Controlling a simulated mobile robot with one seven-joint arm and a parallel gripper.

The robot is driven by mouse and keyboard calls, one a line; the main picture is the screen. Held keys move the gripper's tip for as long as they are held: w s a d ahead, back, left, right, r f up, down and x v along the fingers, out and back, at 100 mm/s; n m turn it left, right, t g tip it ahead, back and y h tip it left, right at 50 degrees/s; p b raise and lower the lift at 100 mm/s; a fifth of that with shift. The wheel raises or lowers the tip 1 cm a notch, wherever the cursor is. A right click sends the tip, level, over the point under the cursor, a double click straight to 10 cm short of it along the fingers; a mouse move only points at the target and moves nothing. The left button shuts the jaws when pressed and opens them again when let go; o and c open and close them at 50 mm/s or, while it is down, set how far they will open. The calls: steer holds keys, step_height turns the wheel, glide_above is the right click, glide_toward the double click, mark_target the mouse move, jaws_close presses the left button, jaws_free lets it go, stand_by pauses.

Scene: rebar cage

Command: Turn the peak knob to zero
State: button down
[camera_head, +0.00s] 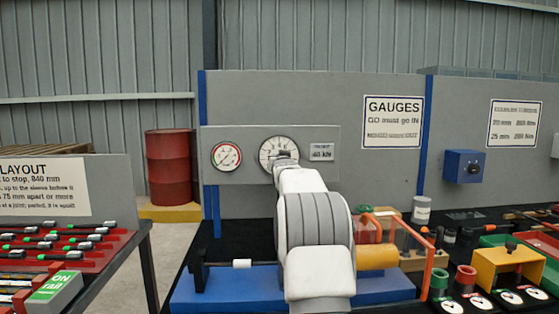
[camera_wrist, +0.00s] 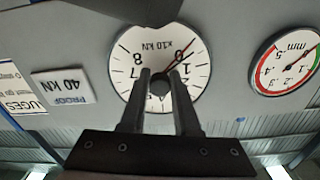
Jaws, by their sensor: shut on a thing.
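The peak knob (camera_wrist: 160,86) is a small dark knob at the centre of the round white x10 kN dial (camera_wrist: 130,58). My gripper (camera_wrist: 160,74) has one finger on each side of the knob and is shut on it. In the wrist view the dial appears upside down. A thin red pointer runs from near the knob to beside the 0 mark. In the head view the dial (camera_head: 270,147) shows above my arm, and my gripper (camera_head: 285,156) hides the knob.
A smaller mm gauge (camera_head: 226,156) is beside the dial, and a "PROOF 40 kN" plate (camera_head: 321,152) is on its other side. Below are a blue bench fixture (camera_head: 230,288) and an orange frame (camera_head: 428,266). A red drum (camera_head: 168,165) stands behind left.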

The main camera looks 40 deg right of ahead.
steer(key=shift+r+n, duration=0.15)
steer(key=shift+n, duration=0.85)
steer(key=c, duration=0.6)
jaws_free()
steer(key=shift+c, duration=0.2)
steer(key=v, duration=1.7)
steer(key=shift+s+b, duration=0.25)
steer(key=shift+b, duration=0.15)
